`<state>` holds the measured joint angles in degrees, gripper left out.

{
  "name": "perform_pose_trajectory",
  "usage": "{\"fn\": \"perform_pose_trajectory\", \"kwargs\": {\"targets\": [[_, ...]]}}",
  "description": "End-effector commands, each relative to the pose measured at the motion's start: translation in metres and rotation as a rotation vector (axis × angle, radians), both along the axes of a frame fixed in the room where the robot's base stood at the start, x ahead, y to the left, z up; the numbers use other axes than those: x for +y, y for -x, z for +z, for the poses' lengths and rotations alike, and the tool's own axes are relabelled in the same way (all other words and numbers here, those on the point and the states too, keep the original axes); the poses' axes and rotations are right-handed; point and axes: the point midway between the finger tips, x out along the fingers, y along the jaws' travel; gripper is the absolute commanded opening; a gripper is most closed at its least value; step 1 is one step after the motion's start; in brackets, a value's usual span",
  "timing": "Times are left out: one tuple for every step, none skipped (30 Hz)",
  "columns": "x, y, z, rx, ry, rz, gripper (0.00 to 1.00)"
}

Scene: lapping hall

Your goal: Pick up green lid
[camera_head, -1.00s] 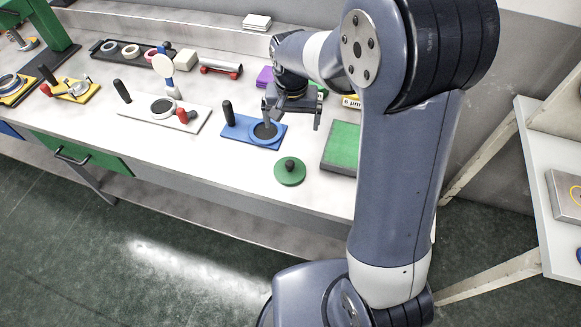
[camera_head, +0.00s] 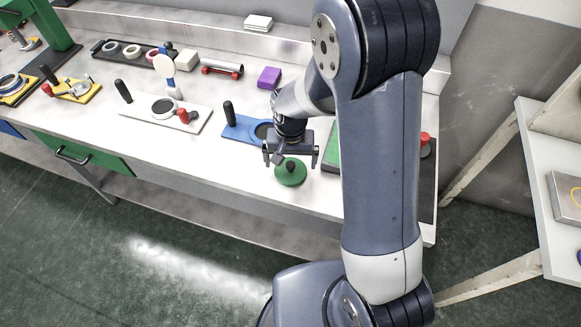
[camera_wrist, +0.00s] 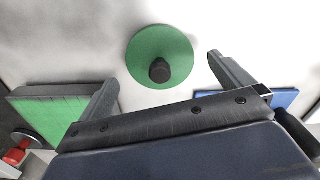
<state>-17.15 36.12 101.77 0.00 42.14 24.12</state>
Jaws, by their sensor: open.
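The green lid (camera_head: 291,173) is a round disc with a dark knob, lying flat on the white bench near its front edge. In the wrist view the green lid (camera_wrist: 160,55) lies ahead of the jaws, with its black knob near the middle of the gap. My gripper (camera_head: 290,160) is open and empty, above and slightly behind the lid. In the wrist view the two fingers of my gripper (camera_wrist: 165,80) are spread wide on either side of the knob. They do not appear to touch it.
A blue plate (camera_head: 240,130) with a black post stands left of the lid. A green-topped block (camera_head: 332,150) is to the right, partly hidden by my arm. A white plate (camera_head: 150,112) with a ring lies further left. Bare bench surrounds the lid.

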Motion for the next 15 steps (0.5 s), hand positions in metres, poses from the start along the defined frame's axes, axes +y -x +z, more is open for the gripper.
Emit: {"fn": "perform_pose_trajectory", "kwargs": {"targets": [[0.000,0.001,-0.007,0.004,0.001,0.000,1.00],[0.000,0.001,-0.010,0.003,0.002,0.000,1.00],[0.000,0.001,-0.014,0.004,0.001,0.000,1.00],[0.000,0.000,-0.017,0.002,0.001,0.000,1.00],[0.000,0.000,-0.018,0.001,0.001,0.000,1.00],[0.000,0.000,-0.020,0.001,0.001,0.000,1.00],[0.000,0.000,-0.021,0.001,0.001,0.000,1.00],[0.000,0.000,-0.022,0.001,0.000,0.000,1.00],[0.000,0.000,-0.022,0.000,0.000,0.000,1.00],[0.000,0.000,-0.022,0.000,0.000,0.000,1.00],[0.000,0.000,-0.022,0.000,0.000,0.000,1.00],[0.000,0.000,-0.022,0.000,0.000,0.000,1.00],[0.000,0.000,-0.022,0.000,0.000,0.000,1.00],[0.000,0.000,-0.022,0.000,0.000,0.000,1.00],[0.000,0.000,-0.022,0.000,0.000,0.000,0.97]]}}
